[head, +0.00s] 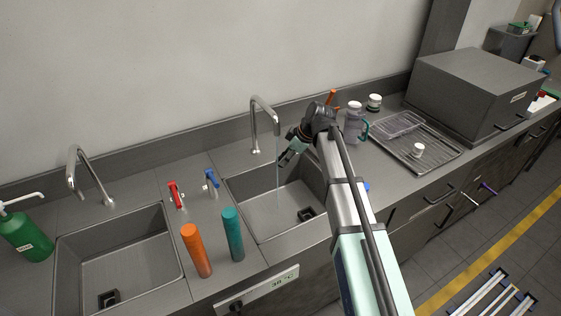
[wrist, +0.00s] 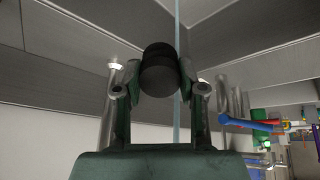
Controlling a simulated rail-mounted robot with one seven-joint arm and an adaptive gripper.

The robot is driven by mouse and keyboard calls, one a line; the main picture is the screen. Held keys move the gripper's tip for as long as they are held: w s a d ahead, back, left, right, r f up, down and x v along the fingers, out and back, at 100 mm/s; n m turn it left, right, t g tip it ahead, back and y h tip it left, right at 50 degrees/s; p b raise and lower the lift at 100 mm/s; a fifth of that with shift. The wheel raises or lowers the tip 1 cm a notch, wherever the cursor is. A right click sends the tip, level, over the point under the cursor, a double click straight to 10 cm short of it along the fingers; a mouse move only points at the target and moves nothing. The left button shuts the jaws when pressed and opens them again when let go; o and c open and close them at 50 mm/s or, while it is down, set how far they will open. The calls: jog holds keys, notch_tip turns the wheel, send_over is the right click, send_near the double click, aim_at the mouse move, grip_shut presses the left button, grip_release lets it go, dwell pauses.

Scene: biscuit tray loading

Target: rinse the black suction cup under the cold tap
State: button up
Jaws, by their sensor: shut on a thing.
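My gripper (head: 286,158) is over the right sink (head: 262,217), near the stream of water (head: 278,185) falling from the right tap (head: 265,112). In the wrist view, my gripper (wrist: 160,88) is shut on the black suction cup (wrist: 158,70), a dark round piece between the two fingertips. The water stream (wrist: 177,25) also shows in the wrist view, passing at the cup's right side; I cannot tell whether it touches the cup. The blue tap lever (head: 211,179) and the red tap lever (head: 175,194) stand left of this sink. The cup is too small to make out in the head view.
An orange bottle (head: 196,250) and a teal bottle (head: 233,234) stand between the right sink and the left sink (head: 128,262). A green soap bottle (head: 27,238) is at far left. A jug (head: 354,126), a wire-racked tray (head: 440,157) and a grey box (head: 470,90) are at right.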

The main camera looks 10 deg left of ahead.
jog(key=s+d, duration=0.4)
jog(key=s, duration=0.2)
jog(key=shift+s, duration=0.4)
dwell(0.4)
jog(key=shift+d, duration=0.15)
dwell(1.0)
jog(key=s+d+r+p, duration=0.2)
jog(key=s+r, duration=0.2)
jog(key=shift+d, duration=0.3)
jog(key=shift+s, duration=0.15)
dwell(0.8)
